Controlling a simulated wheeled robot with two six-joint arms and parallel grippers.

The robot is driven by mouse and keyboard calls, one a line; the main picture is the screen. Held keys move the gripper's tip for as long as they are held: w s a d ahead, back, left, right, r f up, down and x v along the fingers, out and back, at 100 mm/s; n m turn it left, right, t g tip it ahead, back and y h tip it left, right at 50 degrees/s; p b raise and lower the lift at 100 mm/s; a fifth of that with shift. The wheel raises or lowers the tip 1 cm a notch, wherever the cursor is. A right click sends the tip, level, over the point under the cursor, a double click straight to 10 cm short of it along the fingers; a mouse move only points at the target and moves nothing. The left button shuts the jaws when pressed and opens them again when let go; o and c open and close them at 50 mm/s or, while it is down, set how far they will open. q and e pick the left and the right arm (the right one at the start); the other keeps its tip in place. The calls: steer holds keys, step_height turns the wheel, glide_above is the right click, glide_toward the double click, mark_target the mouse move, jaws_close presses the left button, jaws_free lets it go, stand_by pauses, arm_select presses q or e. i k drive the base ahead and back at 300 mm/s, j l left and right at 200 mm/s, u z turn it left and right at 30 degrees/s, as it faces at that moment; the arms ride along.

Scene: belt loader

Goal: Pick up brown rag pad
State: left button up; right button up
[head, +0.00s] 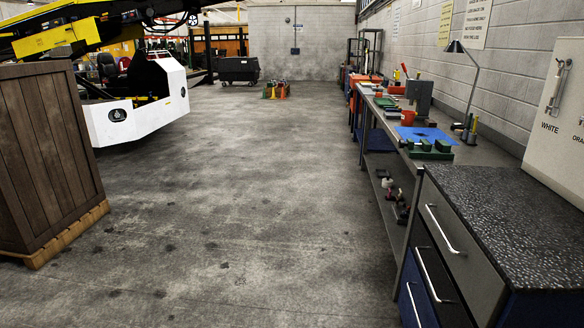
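I cannot make out a brown rag pad in the head view. A long grey workbench (478,154) runs along the right wall. On it lie a blue mat (424,133), a green tool or block set (430,150), an orange-red cup (408,117) and several small items too far off to tell. A lower shelf holds small dark and red tools (393,193). Neither of my grippers shows in this view.
A dark-topped drawer cabinet (500,205) stands at the right front. A brown wooden crate (45,150) on a pallet stands at the left. Behind it is a white and yellow belt loader (140,115). A dark cart (239,70) stands far back. The middle floor is clear.

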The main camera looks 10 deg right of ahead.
mark_target(429, 123)
steer(key=i+z, duration=0.15)
steer(key=i, duration=0.7)
steer(key=i+z, duration=0.1)
steer(key=i, duration=0.7)
steer(key=i+j+z, duration=0.2)
steer(key=i, duration=1.45)
steer(key=i+z, duration=0.4)
steer(key=i+j+z, duration=0.25)
steer(key=i+z, duration=0.15)
steer(key=i, duration=0.2)
steer(key=i+j+z, duration=0.4)
steer(key=i+l, duration=0.05)
